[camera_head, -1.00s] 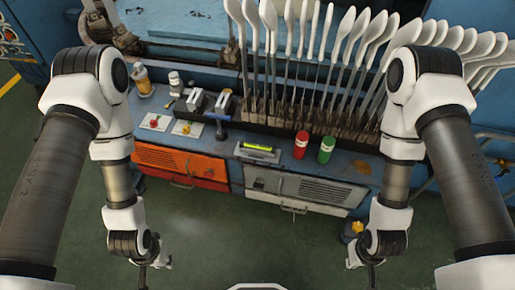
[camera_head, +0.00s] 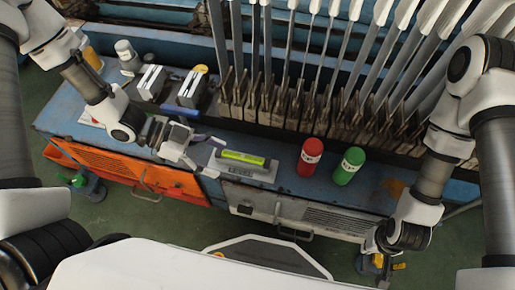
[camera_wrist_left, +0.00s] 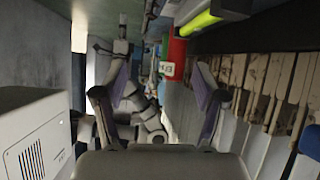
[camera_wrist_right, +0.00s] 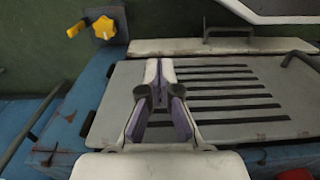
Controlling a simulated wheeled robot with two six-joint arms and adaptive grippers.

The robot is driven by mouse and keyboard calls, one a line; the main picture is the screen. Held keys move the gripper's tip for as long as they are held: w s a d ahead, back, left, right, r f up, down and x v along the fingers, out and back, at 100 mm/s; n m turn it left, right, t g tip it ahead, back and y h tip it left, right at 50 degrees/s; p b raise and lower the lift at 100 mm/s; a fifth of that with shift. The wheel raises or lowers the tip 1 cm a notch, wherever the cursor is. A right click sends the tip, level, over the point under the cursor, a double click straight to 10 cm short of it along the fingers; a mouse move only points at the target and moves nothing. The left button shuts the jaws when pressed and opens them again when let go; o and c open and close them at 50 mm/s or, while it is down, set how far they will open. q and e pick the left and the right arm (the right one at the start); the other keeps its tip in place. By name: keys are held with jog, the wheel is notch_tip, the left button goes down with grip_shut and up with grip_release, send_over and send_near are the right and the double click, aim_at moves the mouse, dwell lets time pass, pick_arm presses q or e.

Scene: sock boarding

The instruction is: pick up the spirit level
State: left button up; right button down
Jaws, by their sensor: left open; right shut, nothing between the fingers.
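The spirit level (camera_head: 243,158) is a yellow-green bar lying on a grey tray marked LEVEL (camera_head: 262,175) on the blue bench top. In the left wrist view the yellow-green level (camera_wrist_left: 200,22) shows at the top, beyond the fingers. My left gripper (camera_head: 210,158) is open and just left of the level, low over the bench; it also shows in the left wrist view (camera_wrist_left: 158,100) with nothing between its fingers. My right gripper (camera_wrist_right: 165,72) is shut and empty, in front of a grey slotted cabinet door, far right of the level.
A red bottle (camera_head: 309,157) and a green bottle (camera_head: 348,166) stand right of the level. A rack of tall white paddles (camera_head: 330,110) rises behind. A blue-handled tool (camera_head: 188,111) and two small blocks lie left. A yellow knob (camera_wrist_right: 104,27) shows in the right wrist view.

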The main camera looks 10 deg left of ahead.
aim_at(241, 156)
pick_arm(q)
jog(key=shift+t, duration=0.5)
jog(key=w+f+b, duration=0.3)
jog(key=shift+a+f, duration=0.2)
jog(key=shift+a, duration=0.2)
jog(key=shift+r, duration=0.1)
jog(key=shift+d+b, duration=0.4)
jog(key=shift+b, duration=0.2)
jog(key=b+x, duration=0.1)
jog(key=x, duration=0.1)
jog(key=b+x, duration=0.2)
jog(key=w+b+x, duration=0.1)
jog(key=x, duration=0.1)
jog(key=shift+w+d+f, duration=0.1)
jog(key=shift+d+f, duration=0.1)
jog(key=shift+f, duration=0.2)
jog(key=shift+d+r, duration=0.1)
jog(key=shift+d, duration=0.05)
pick_arm(e)
notch_tip(241, 156, down, 11)
jog(key=shift+w, duration=0.15)
pick_arm(q)
grip_shut()
